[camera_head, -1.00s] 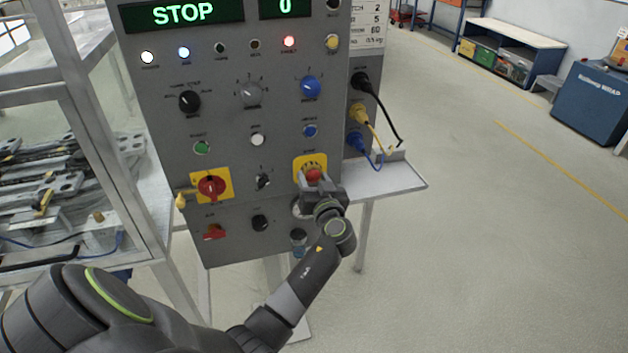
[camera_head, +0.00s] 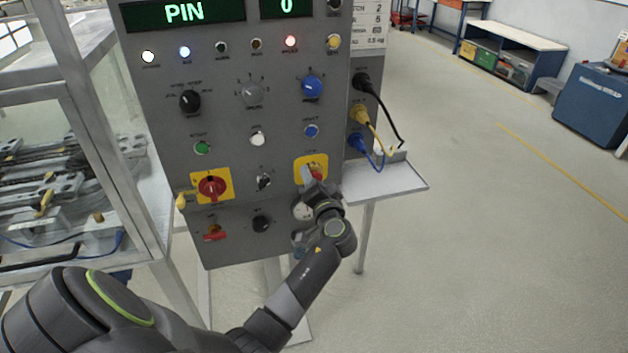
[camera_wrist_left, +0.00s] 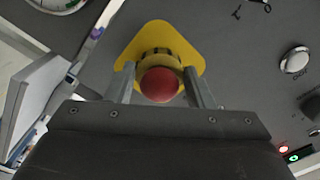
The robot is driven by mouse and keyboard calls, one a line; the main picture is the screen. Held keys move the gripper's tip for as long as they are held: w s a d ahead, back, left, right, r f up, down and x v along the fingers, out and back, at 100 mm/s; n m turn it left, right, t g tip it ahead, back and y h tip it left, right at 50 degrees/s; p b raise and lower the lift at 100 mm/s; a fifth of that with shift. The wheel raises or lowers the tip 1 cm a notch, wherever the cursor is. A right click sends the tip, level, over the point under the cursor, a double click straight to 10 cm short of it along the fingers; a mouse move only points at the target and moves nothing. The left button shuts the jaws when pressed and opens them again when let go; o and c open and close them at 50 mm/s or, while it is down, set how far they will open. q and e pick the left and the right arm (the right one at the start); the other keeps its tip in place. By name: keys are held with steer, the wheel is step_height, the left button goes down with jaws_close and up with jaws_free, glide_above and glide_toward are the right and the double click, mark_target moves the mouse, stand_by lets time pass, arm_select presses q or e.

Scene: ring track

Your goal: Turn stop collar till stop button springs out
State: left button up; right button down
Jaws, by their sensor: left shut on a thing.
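The stop button is a red mushroom button that shows head-on in the left wrist view (camera_wrist_left: 159,84). Behind it are the yellow stop collar (camera_wrist_left: 161,58) and a yellow plate (camera_wrist_left: 193,50). In the head view the yellow plate (camera_head: 301,164) is on the grey panel, and my gripper covers most of the button. My left gripper (camera_head: 315,178) is shut on the stop collar, with one finger on each side of it in the left wrist view (camera_wrist_left: 160,76). The panel display (camera_head: 184,13) reads PIN. My right gripper is not in view.
A red rotary switch on a yellow plate (camera_head: 211,186) is to the left, with several knobs and lamps around. A side shelf (camera_head: 385,184) and plugged cables (camera_head: 372,128) are right of the panel.

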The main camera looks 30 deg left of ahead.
arm_select(q)
steer(key=shift+m, duration=0.6)
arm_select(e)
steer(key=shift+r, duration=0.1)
arm_select(q)
steer(key=shift+r, duration=0.1)
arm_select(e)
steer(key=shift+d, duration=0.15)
arm_select(q)
steer(key=o, duration=1)
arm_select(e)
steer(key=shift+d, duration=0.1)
